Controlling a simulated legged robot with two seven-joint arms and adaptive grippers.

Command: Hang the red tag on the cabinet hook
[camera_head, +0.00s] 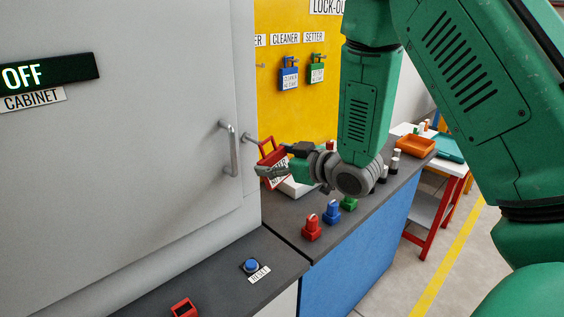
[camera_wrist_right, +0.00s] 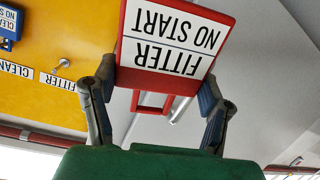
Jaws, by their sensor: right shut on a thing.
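The red tag (camera_head: 267,154) has a red frame and a white label; in the wrist view the red tag (camera_wrist_right: 120,45) reads "FITTER NO START" upside down. My right gripper (camera_head: 270,171) is shut on it, and in the wrist view the fingers (camera_wrist_right: 157,80) press its two sides. The cabinet hook (camera_head: 250,137) is a small grey peg on the grey cabinet, just right of the door handle. The tag's red top is close beside the hook. I cannot tell whether they touch. My left gripper is out of view.
The grey cabinet (camera_head: 120,150) with its door handle (camera_head: 230,148) stands left of the tag. A yellow board (camera_head: 290,110) behind carries blue and green tags. Red, blue and green lock-like pieces stand on the dark counter (camera_head: 285,218) below my arm.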

